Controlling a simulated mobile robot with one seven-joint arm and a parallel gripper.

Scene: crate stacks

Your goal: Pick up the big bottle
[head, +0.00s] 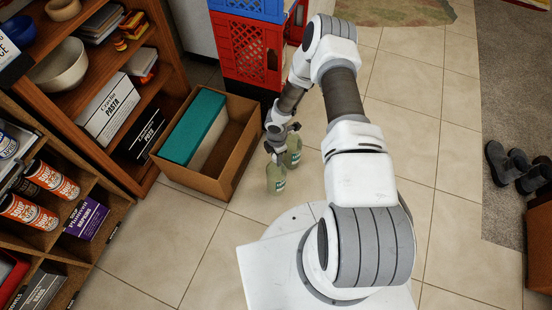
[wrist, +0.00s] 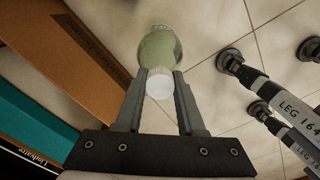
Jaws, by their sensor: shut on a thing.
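A second green bottle (head: 293,154) is just behind and to the right, partly hidden. Which of the two is bigger is hard to tell.
An open cardboard box (head: 224,182) holding a teal-topped box (head: 194,127) stands close to the left. A stack of red crates (head: 245,50) and a blue one (head: 246,8) is behind. Wooden shelves (head: 98,173) fill the left side.

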